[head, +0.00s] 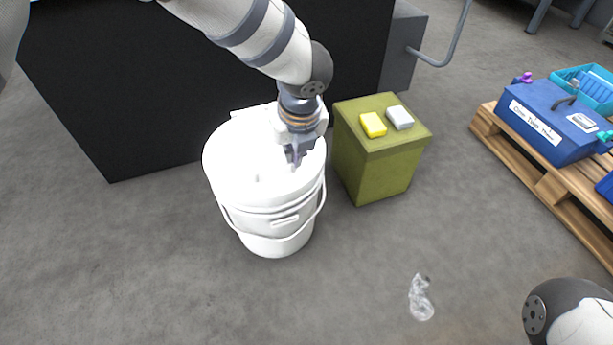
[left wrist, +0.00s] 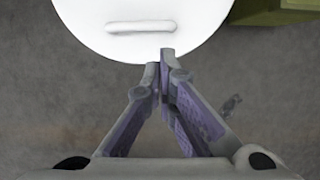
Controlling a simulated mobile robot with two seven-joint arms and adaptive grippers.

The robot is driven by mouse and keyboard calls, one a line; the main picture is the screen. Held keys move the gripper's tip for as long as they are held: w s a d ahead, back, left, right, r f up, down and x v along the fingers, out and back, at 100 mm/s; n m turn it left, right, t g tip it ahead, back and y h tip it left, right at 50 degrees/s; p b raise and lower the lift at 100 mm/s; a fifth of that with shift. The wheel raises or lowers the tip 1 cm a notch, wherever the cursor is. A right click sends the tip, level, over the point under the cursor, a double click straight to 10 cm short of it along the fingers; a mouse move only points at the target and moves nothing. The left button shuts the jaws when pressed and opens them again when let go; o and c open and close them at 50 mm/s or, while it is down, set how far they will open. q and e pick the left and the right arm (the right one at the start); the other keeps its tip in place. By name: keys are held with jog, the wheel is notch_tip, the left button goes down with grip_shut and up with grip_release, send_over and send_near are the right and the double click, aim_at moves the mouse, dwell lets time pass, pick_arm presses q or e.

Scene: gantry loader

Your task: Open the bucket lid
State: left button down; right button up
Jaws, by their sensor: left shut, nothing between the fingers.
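A white bucket (head: 268,222) stands upright on the floor in the middle of the head view, with its wire handle hanging at the front. Its white lid (head: 235,155) lies on top and looks closed. In the left wrist view the round lid (left wrist: 190,40) fills the top, with a raised bar-shaped grip (left wrist: 140,27) on it. My left gripper (head: 294,163) points down over the right part of the lid. In the left wrist view its fingertips (left wrist: 160,60) are together, empty, by the lid's near edge. I cannot tell whether they touch it. My right gripper is not in view.
A green box (head: 378,170) with a yellow block (head: 373,124) and a grey block (head: 400,117) stands right of the bucket. A black panel (head: 110,90) is behind. A crumpled clear item (head: 421,298) lies on the floor. A pallet (head: 545,165) with blue containers is at right.

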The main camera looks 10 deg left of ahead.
aim_at(287, 180)
pick_arm(q)
jog(key=b+x, duration=0.3)
jog(key=x, duration=0.6)
jog(key=shift+s+a+f, duration=0.15)
jog(key=shift+a+f, duration=0.05)
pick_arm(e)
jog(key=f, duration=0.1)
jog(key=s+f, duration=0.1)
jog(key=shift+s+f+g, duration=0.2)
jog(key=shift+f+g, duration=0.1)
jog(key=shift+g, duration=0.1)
pick_arm(q)
jog(key=shift+r, duration=0.15)
